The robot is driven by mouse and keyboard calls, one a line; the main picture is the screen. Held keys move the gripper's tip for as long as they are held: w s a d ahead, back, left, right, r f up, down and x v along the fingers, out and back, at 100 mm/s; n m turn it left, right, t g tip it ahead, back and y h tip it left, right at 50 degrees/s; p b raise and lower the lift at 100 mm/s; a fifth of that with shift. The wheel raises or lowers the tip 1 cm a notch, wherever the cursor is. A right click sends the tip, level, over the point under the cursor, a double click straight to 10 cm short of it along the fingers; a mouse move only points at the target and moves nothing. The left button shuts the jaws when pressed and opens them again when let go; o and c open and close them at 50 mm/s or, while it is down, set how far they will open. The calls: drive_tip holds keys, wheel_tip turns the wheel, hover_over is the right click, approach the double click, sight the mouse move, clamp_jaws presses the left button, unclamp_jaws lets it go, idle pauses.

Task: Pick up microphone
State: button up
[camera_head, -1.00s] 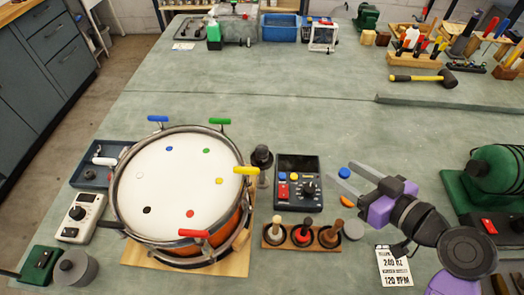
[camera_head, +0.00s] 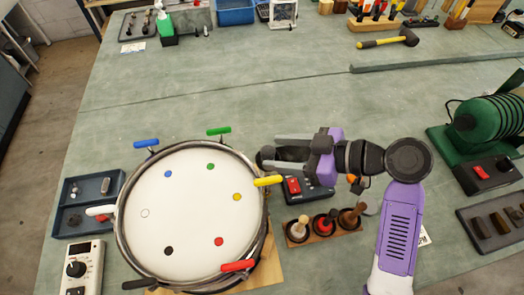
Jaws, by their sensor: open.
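The microphone (camera_head: 265,158) is a small dark upright thing on the bench, close to the right side of the drum. Only its dark head shows clearly; the rest is hidden by my gripper and the drum's rim. My gripper (camera_head: 274,151) points left, with its two grey fingers open and reaching to the microphone. The head shows at the fingertips; I cannot tell whether the fingers touch it or how far it lies between them.
The drum (camera_head: 190,215) has coloured handles; its yellow handle (camera_head: 268,181) sticks out just below the fingertips. A black control box (camera_head: 308,189) lies partly under my gripper. A wooden rack (camera_head: 322,232) with several knobbed tools stands nearer.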

sight(257, 155)
drive_tip(key=x, duration=0.1)
drive_tip(key=p+x, duration=0.1)
drive_tip(key=x, duration=0.3)
drive_tip(key=shift+a+r+p, duration=0.3)
drive_tip(key=shift+p, duration=0.05)
drive_tip(key=shift+w+a+f, duration=0.1)
drive_tip(key=shift+a+f, duration=0.15)
drive_tip(key=shift+a, duration=0.05)
clamp_jaws()
